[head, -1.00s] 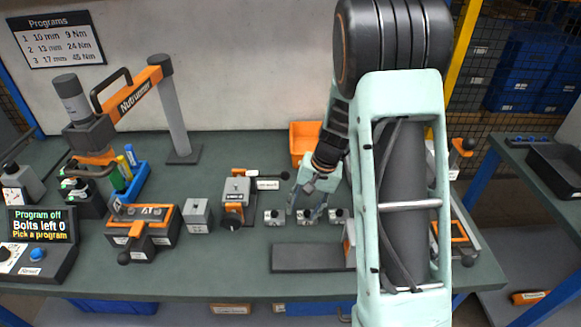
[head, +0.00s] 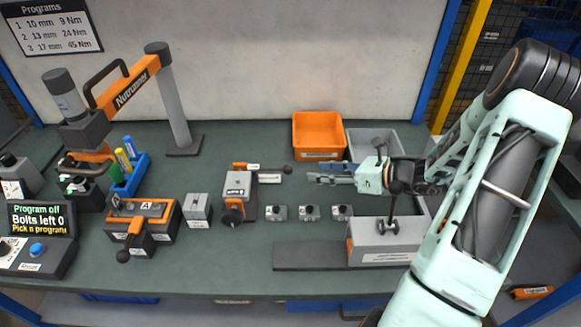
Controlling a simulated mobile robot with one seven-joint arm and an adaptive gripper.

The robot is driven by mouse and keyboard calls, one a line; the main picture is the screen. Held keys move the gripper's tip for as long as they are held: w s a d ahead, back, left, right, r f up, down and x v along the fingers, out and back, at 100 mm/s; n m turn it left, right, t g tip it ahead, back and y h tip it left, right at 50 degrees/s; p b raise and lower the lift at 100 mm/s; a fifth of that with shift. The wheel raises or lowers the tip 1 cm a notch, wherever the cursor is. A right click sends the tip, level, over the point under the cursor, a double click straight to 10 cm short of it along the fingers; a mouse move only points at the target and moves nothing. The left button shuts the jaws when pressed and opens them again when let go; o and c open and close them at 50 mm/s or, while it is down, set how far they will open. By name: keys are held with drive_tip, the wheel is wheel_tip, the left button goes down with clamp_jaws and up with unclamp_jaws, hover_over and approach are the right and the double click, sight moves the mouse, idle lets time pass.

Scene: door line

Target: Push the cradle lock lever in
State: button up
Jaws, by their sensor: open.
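An orange and grey cradle fixture (head: 237,188) stands mid-table, with a dark round knob on its front. A lever with a black ball end (head: 287,169) sticks out to the right from its back; I take this as the cradle lock lever. Small white labels beside it are too small to read. My gripper (head: 312,175) points left, its fingers open and empty. The fingertips are a short way right of the ball and appear not to touch it.
Several small grey blocks (head: 308,213) stand in a row in front of my gripper. An orange bin (head: 318,135) and a grey bin (head: 372,140) stand behind. A grey box fixture (head: 385,250) is at front right. The nutrunner (head: 125,85) stands at left.

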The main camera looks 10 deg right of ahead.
sight(292, 170)
drive_tip(key=x, duration=1)
drive_tip(key=shift+w+a+f+p, duration=0.15)
drive_tip(key=shift+w+a+p, duration=0.1)
drive_tip(key=shift+w+p, duration=0.05)
clamp_jaws()
